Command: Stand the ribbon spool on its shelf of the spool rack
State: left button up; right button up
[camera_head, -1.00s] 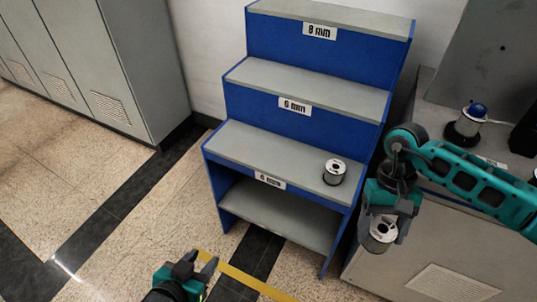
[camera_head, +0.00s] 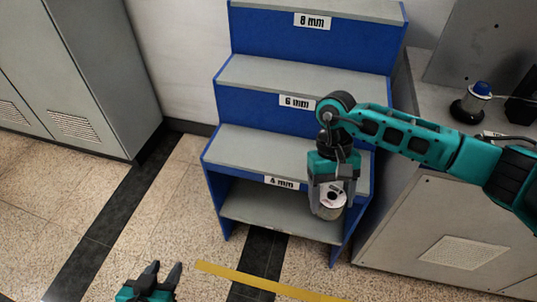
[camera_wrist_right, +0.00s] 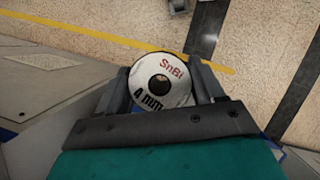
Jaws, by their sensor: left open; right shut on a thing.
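The ribbon spool (camera_head: 329,208) is between the fingers of my right gripper (camera_head: 333,204), which is shut on it. In the right wrist view its white end face (camera_wrist_right: 163,82) reads "SnBi" and "4 mm". The blue spool rack (camera_head: 300,115) has grey stepped shelves labelled 8 mm, 6 mm and 4 mm. The held spool is in front of the right part of the 4 mm step (camera_head: 245,149), near the 4 mm label (camera_head: 282,182); contact cannot be told. My left gripper (camera_head: 165,268) is open and empty, low over the floor.
The 8 mm and 6 mm shelves look empty. A grey bench (camera_head: 440,215) stands right of the rack, with a blue-topped item (camera_head: 472,103) on it. Grey cabinets (camera_head: 80,70) stand at left. A yellow floor line (camera_head: 265,282) crosses in front.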

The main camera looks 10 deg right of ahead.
aim_at(251, 151)
jog(key=i+j+u, duration=0.15)
jog(key=i+j, duration=0.55)
jog(key=i+u, duration=0.05)
jog(key=i, duration=0.05)
